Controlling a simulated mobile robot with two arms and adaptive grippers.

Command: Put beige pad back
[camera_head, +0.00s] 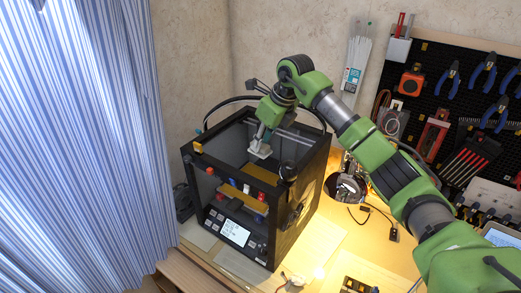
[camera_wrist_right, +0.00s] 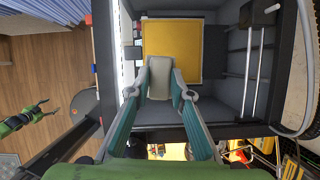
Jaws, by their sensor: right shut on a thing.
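The beige pad (camera_wrist_right: 160,78) is between the two fingertips of my right gripper (camera_wrist_right: 162,85) in the right wrist view. The fingers are shut on its sides. In the head view my right gripper (camera_head: 262,146) reaches down into the open top of the black 3D printer (camera_head: 285,222), with the pale pad (camera_head: 260,152) at its tip. The printer's gold plate (camera_wrist_right: 172,38) shows past the pad in the wrist view; whether they touch I cannot tell. A green and black part of my left arm (camera_wrist_right: 25,118) shows small at the wrist view's left; its jaw opening is unclear.
The printer's top frame and rods (camera_wrist_right: 250,72) stand close around my right gripper. A pegboard (camera_head: 443,70) with pliers and other tools hangs at the right. Small items and cables lie on the wooden table (camera_head: 335,245). A striped curtain (camera_head: 80,150) covers the left.

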